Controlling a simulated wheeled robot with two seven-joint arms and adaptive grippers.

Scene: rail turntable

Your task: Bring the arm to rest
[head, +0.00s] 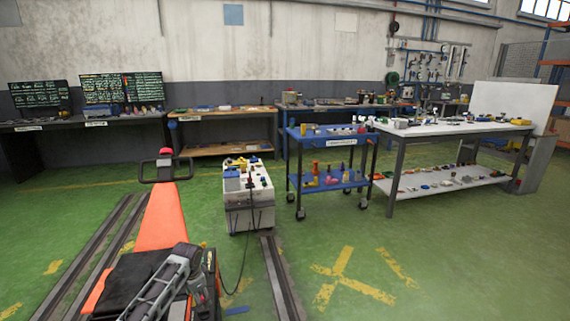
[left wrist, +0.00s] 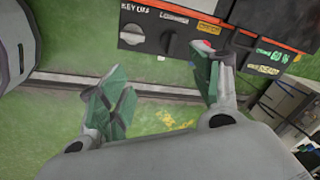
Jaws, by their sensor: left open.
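My left gripper (head: 199,290) is at the bottom of the head view, beside the black body of an orange machine (head: 162,218). My grey left arm (head: 160,288) is bent above the machine's black top. My right gripper is not in view.
Floor rails (head: 280,280) run on both sides of the machine, whose handle has a red button (head: 165,151). A white control cabinet (head: 248,215) with a cable stands ahead. A blue cart (head: 330,180) and white-topped table (head: 450,128) stand right. The right foreground floor is clear.

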